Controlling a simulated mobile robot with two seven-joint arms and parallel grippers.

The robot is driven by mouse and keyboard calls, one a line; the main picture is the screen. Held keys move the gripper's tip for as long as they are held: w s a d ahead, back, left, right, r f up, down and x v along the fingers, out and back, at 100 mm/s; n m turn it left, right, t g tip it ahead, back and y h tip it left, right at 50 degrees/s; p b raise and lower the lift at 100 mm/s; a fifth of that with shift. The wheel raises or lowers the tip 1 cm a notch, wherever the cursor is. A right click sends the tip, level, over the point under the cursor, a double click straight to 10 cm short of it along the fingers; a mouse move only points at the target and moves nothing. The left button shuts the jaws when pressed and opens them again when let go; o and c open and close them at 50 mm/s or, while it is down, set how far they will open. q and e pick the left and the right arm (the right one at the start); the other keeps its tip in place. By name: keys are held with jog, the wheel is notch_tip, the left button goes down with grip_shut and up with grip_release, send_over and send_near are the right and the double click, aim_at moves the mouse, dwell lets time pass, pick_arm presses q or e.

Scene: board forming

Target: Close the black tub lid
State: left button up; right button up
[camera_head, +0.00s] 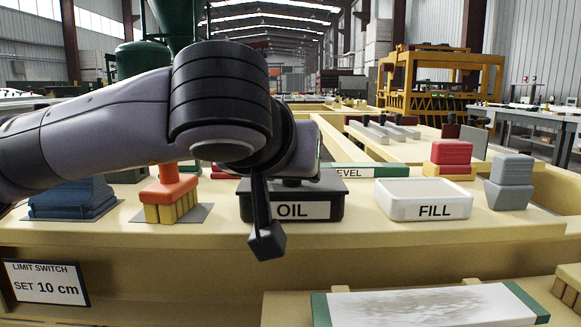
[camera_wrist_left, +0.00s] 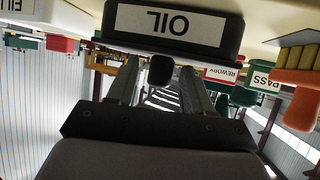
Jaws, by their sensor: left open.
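The black tub (camera_head: 322,198) with a white OIL label stands on the bench, just right of centre in the head view. In the left wrist view the tub (camera_wrist_left: 228,33) shows upside down. A dark knob (camera_wrist_left: 160,72), seemingly the lid's handle, juts from its top. My left gripper (camera_wrist_left: 158,66) is open, its two fingers apart, with the knob showing between them; I cannot tell whether they touch it. In the head view my left wrist and hand hide the fingers and much of the tub's top. How the lid sits is unclear. My right gripper is out of view.
A white FILL tub (camera_head: 428,200) stands to the right, with grey blocks (camera_head: 510,182) and red blocks (camera_head: 451,157) beyond it. An orange-handled brush (camera_head: 172,190) and folded blue cloth (camera_head: 72,199) lie left. A green-ended board (camera_head: 430,305) lies in front.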

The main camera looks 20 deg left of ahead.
pick_arm(q)
jog(key=p+v, duration=0.1)
jog(key=v, duration=0.6)
jog(key=shift+s, duration=0.1)
